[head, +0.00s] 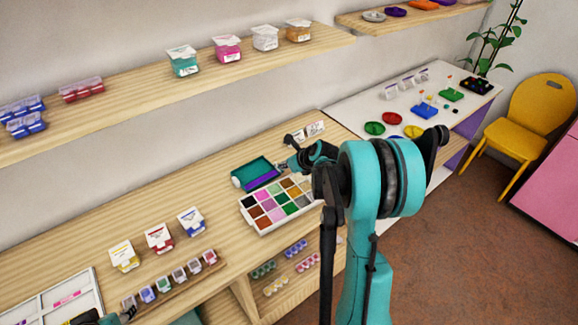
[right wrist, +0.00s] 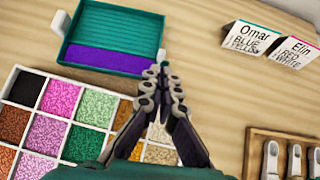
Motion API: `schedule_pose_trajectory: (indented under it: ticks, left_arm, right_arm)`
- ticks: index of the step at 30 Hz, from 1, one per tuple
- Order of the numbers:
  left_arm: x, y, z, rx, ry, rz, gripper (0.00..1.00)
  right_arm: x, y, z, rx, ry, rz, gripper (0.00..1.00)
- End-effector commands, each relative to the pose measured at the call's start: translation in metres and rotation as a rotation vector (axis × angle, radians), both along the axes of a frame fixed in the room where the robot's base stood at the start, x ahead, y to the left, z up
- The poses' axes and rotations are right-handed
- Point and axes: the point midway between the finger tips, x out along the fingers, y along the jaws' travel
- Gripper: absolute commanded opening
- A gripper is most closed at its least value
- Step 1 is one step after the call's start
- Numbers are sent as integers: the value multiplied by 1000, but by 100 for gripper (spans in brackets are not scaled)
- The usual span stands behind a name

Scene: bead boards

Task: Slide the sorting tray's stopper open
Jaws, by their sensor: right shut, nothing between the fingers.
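The sorting tray (head: 258,172) is a shallow teal tray with a ridged floor and a purple strip along its near side. It also shows in the right wrist view (right wrist: 110,62). A pale rounded piece (right wrist: 58,22) sits at its left end, and a small grey piece (right wrist: 160,55), perhaps the stopper, is at its right end. My right gripper (right wrist: 160,68) is shut and empty, its tips close to that grey piece; contact is unclear. It also shows in the head view (head: 284,165). My left gripper (head: 128,312) shows only partly at the bottom left edge, its jaws unclear.
A white compartment box (head: 262,232) of coloured beads lies just in front of the tray. Name cards (right wrist: 250,38) stand to the right, with a wooden rack (right wrist: 285,135) nearer. Several small jars (head: 180,275) line the front left. Bare wood lies left of the tray.

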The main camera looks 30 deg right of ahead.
Motion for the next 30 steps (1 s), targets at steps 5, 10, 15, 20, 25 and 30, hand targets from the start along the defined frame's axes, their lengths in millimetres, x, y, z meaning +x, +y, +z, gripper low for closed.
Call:
schedule_pose_trajectory:
  ticks: [5, 10, 15, 20, 25, 30]
  left_arm:
    - [0, 0, -8, 0, 0, 0, 40]
    - [0, 0, -9, 0, 0, 0, 40]
    - [0, 0, -8, 0, 0, 0, 40]
    - [0, 0, -9, 0, 0, 0, 40]
    - [0, 0, -10, 0, 0, 0, 40]
    - [0, 0, -10, 0, 0, 0, 40]
  right_arm:
    - [16, 2, -17, 1, 0, 1, 0]
    - [20, 2, -20, -1, 0, 1, 0]
    - [20, 2, -20, -1, 0, 1, 0]
    - [22, 3, -20, -1, 0, 1, 0]
    - [43, 5, -20, -1, 0, 1, 0]
    - [49, 5, -20, -1, 0, 1, 0]
